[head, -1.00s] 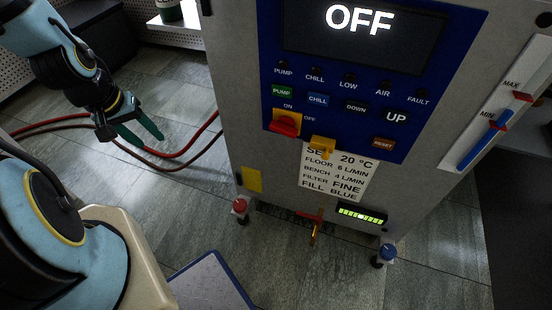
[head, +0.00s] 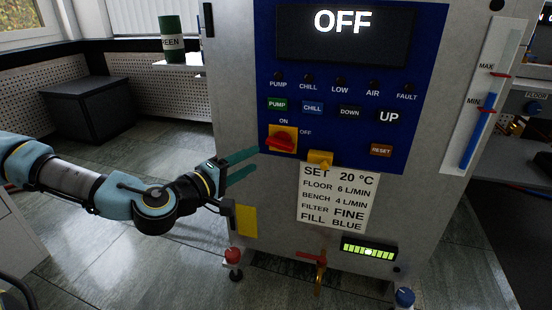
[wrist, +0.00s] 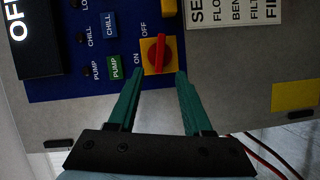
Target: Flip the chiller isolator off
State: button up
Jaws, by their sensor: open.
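The chiller isolator (head: 282,140) is a red rotary handle on a yellow plate, low on the left of the blue panel. ON is printed above the plate and OFF to its right. The handle lies sideways, in line with the OFF mark. In the wrist view the handle (wrist: 157,52) stands upright in the picture, with OFF above and ON to the left. My gripper (head: 257,159) is open and empty, its green fingers just left of and below the isolator. In the wrist view the fingertips (wrist: 160,73) straddle the handle's line, seemingly short of it.
A yellow tap-like knob (head: 320,159) sits right of the isolator, above the settings label (head: 336,196). PUMP (head: 277,104) and CHILL (head: 313,108) buttons are above. The display (head: 344,33) reads OFF. A red-handled valve (head: 318,261) sits low down. A green canister (head: 170,40) stands behind.

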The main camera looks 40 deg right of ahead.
aim_at(278, 147)
jog(key=b+x, duration=0.2)
jog(key=x, duration=0.8)
jog(key=shift+d, duration=0.3)
grip_shut()
dwell(0.4)
